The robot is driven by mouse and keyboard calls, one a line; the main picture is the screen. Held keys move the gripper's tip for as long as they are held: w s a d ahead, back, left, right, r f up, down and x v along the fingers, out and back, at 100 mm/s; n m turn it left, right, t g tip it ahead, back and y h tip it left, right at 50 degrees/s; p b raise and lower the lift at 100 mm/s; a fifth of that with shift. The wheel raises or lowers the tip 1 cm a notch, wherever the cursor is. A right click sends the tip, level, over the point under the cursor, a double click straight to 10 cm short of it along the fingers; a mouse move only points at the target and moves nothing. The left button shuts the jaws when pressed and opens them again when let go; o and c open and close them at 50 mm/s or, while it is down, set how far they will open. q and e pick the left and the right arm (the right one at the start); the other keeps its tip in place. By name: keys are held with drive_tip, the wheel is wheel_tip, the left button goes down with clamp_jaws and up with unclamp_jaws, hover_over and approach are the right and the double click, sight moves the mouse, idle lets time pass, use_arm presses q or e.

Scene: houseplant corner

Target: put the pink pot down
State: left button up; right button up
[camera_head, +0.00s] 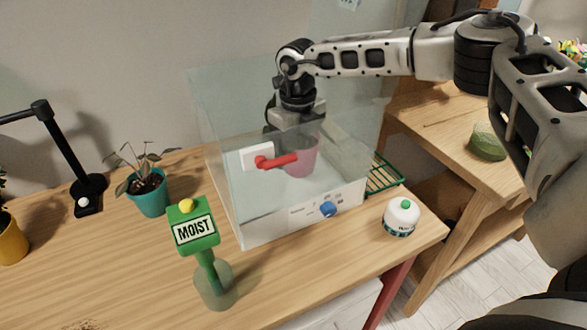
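The pink pot (299,160) is inside the clear-walled box (225,185), seen through its front wall. My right arm comes in from the right and reaches down into the box from above. My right gripper (294,133) is at the top of the pot and appears shut on its rim; the fingertips are partly hidden and blurred by the clear wall. I cannot tell whether the pot's base touches the box floor. My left gripper is not in view.
A teal potted plant (149,196) and black lamp (62,150) are at left.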

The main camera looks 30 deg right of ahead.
drive_tip(key=shift+f+p, duration=0.35)
drive_tip(key=shift+f, duration=2.5)
drive_tip(key=shift+f, duration=0.15)
drive_tip(key=o, duration=1.2)
drive_tip(key=shift+c, duration=0.2)
wheel_tip(320, 180, up, 12)
drive_tip(key=shift+r+b, duration=0.2)
drive_tip(key=shift+b, duration=0.6)
